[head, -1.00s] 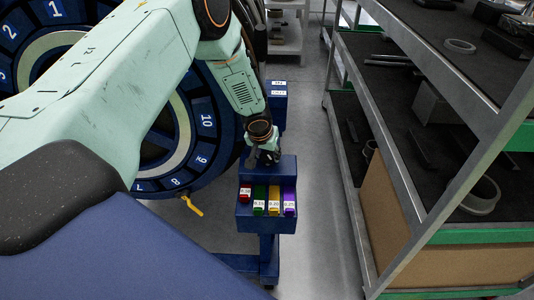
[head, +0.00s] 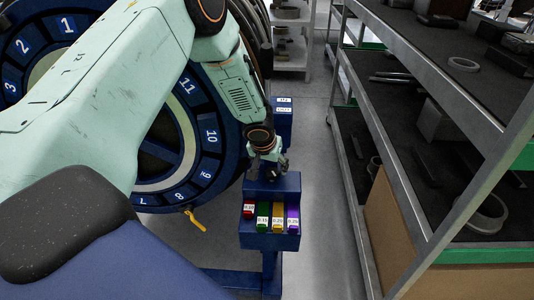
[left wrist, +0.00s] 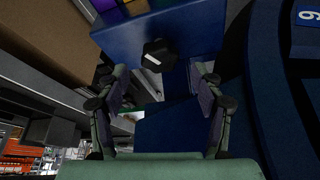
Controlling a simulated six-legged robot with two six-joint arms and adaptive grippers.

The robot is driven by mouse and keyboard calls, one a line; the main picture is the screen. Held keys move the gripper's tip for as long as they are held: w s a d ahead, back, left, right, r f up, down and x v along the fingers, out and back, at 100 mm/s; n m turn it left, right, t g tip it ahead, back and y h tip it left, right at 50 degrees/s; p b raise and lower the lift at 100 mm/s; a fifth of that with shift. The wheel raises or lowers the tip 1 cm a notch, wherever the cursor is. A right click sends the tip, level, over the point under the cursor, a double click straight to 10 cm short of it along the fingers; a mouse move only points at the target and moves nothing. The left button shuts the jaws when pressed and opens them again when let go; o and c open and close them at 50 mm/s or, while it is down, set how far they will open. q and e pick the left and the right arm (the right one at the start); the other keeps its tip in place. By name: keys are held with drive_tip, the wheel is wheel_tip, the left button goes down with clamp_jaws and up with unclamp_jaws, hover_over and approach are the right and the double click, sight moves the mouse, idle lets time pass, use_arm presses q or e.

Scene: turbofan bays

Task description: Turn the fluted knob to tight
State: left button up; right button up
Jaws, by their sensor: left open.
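The black fluted knob (left wrist: 158,55) shows in the left wrist view, on the face of a blue box (left wrist: 190,28) that is part of the blue stand. My left gripper (left wrist: 160,76) is open, its two fingers apart to the left and right of the picture, with the knob ahead between their tips. I see no finger touching the knob. In the head view my left gripper (head: 265,170) points down at the back of the stand (head: 268,240); there the gripper largely hides the knob. My right gripper is not in view.
The stand's tray holds red (head: 248,209), green (head: 263,216), yellow (head: 278,217) and purple (head: 293,218) labelled pieces. A grey shelf rack (head: 400,110) stands right; floor between is clear.

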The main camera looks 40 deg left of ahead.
use_arm(q)
drive_tip(key=a+v, duration=0.1)
drive_tip(key=v, duration=0.7)
drive_tip(key=shift+s+d+r, duration=0.2)
drive_tip(key=shift+d+r, duration=0.2)
drive_tip(key=shift+d, duration=0.15)
drive_tip(key=shift+f, duration=0.1)
